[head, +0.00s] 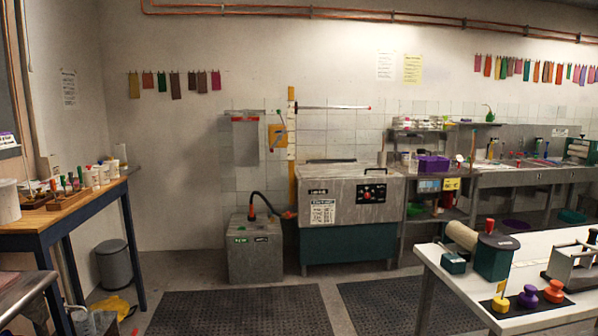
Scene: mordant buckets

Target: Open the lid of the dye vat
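A large box-shaped vat (350,215) stands against the tiled back wall near the middle of the head view; I take it for the dye vat. It has a grey metal upper part, a dark green base and a dark control panel (374,193) with red marks on its front. My gripper is not in view.
A grey tank (255,250) with a black hose stands left of the vat. Dark floor mats (240,312) lie in front. A white table (465,282) fills the right foreground, a blue-framed bench (95,200) the left. A steel sink counter (530,177) stands right.

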